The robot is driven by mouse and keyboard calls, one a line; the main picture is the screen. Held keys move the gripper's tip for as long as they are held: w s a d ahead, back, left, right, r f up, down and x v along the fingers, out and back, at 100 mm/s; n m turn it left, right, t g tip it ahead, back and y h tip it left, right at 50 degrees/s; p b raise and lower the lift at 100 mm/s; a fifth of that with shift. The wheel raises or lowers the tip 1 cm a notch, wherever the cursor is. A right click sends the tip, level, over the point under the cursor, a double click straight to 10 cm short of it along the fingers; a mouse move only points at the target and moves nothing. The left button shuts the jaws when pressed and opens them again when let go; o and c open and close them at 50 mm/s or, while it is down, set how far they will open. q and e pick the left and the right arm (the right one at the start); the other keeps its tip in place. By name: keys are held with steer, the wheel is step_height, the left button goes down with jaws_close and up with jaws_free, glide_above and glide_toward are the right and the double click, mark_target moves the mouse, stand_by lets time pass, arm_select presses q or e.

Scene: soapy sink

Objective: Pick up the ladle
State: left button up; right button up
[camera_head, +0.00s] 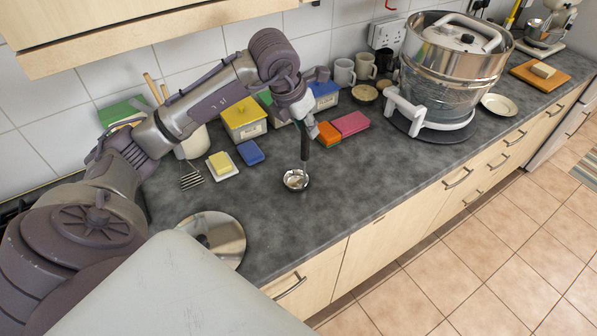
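The ladle (296,180) has a small shiny metal bowl and a dark upright handle. Its bowl is at the counter surface in the middle of the view; I cannot tell if it touches the counter or hangs just above it. My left gripper (306,124) points down from above and is shut on the top of the ladle's handle, which hides the handle's upper end. The ladle stands nearly vertical below the gripper. My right gripper is not in view.
A yellow tub (244,121) and blue sponge (250,152) are to the left. A large metal pot (455,60) stands at the right. The front counter (350,185) is clear.

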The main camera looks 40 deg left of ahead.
arm_select(q)
jaws_close()
steer(key=shift+r, duration=0.15)
